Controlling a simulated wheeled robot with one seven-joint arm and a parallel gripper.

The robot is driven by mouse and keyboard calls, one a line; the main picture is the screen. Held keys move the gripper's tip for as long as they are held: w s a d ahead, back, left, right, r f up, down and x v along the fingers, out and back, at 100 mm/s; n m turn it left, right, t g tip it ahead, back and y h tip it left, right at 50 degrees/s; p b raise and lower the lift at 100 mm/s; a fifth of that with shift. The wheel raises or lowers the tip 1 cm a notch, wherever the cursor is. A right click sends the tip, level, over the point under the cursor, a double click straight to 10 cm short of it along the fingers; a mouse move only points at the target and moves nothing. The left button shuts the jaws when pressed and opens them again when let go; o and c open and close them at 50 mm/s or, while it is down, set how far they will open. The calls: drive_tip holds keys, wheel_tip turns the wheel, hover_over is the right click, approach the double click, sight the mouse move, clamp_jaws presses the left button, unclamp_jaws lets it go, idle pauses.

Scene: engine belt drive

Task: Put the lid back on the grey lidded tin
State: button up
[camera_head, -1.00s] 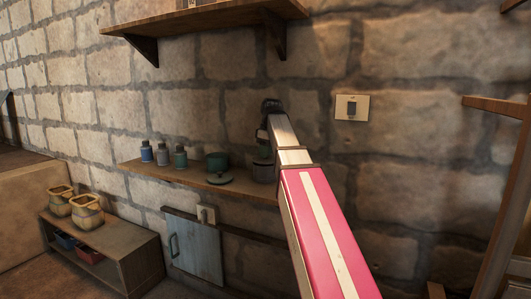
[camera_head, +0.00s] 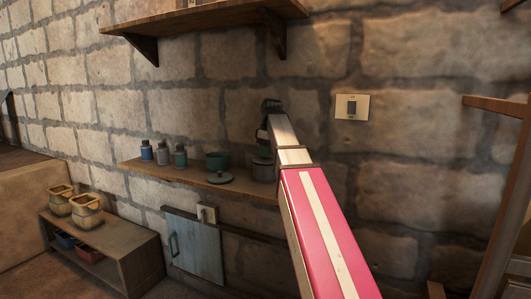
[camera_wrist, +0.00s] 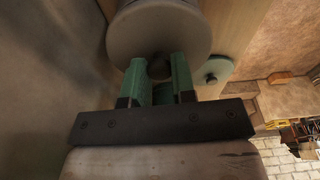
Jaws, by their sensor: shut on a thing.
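A grey round lid (camera_wrist: 158,30) shows in the wrist view, just past my fingertips, with its dark knob between them. My gripper (camera_wrist: 160,68) has two green fingers and is shut on this knob. In the head view the grey tin (camera_head: 263,171) stands on the wooden shelf, right of the green pot, partly hidden by my arm. My fingers and the held lid cannot be made out clearly there. I cannot tell whether the lid touches the tin's rim.
A green pot (camera_head: 217,161) stands left of the tin, with a green knobbed lid (camera_head: 220,178) lying in front; that lid also shows in the wrist view (camera_wrist: 215,70). A stone wall is close behind.

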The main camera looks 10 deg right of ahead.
idle(0.4)
drive_tip(key=o, duration=1.5)
drive_tip(key=shift+r, duration=3.5)
drive_tip(key=shift+c, duration=0.5)
clamp_jaws()
drive_tip(key=shift+f, duration=2.95)
